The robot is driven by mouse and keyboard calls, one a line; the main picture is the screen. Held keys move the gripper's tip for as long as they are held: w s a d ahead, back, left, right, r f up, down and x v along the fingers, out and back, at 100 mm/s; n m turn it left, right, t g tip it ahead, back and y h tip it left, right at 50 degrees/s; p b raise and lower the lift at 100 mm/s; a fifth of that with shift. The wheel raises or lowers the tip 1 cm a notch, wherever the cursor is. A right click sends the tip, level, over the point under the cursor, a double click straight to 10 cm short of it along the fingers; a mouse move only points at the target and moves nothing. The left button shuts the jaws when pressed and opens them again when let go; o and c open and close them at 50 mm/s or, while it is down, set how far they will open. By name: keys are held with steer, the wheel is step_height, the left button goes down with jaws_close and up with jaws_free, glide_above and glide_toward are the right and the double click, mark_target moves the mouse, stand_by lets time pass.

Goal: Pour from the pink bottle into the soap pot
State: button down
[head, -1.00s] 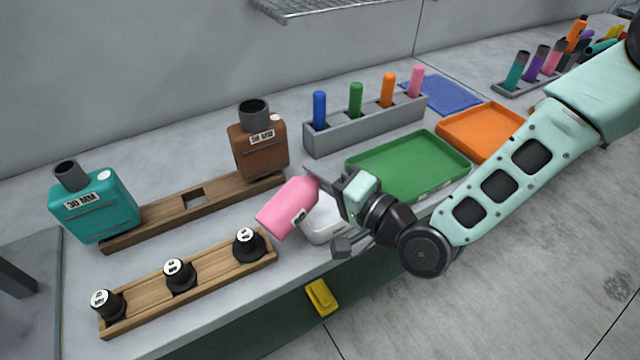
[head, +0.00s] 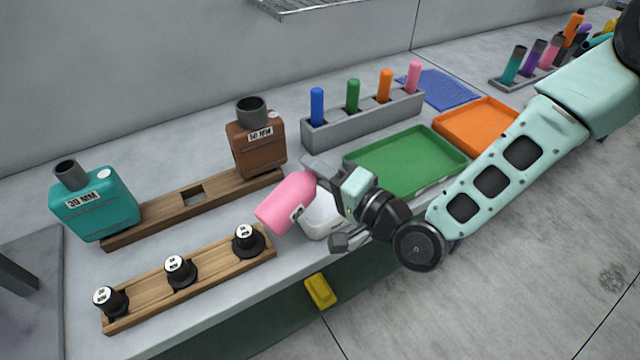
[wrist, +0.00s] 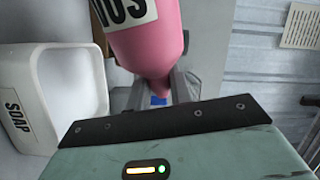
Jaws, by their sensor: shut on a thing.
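The pink bottle (head: 286,204) is tilted in the head view, its wide end toward lower left and its other end at my gripper (head: 316,172). In the wrist view the bottle (wrist: 150,45) narrows toward my gripper (wrist: 158,95), which is shut on it. The white soap pot (head: 322,220) stands on the bench just right of the bottle, partly hidden by my gripper. In the wrist view the pot (wrist: 35,75) is at the left, its SOAP label showing, with the bottle beside it. I see no liquid flowing; the inside of the pot is largely hidden.
Teal (head: 95,205) and brown (head: 257,150) containers stand at the longer wooden rail (head: 160,225). A green tray (head: 405,163) and a marker holder (head: 365,122) are behind. A yellow piece (head: 320,291) is at the bench front.

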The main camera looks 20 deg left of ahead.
steer(key=r+p, duration=0.1)
steer(key=p, duration=0.2)
steer(key=shift+a+r, duration=0.1)
steer(key=shift+r, duration=0.05)
steer(key=shift+m+p, duration=0.3)
steer(key=shift+p, duration=2)
steer(key=shift+s+f+p, duration=0.1)
steer(key=shift+f+p, duration=0.3)
steer(key=shift+p, duration=0.05)
steer(key=shift+f, duration=0.15)
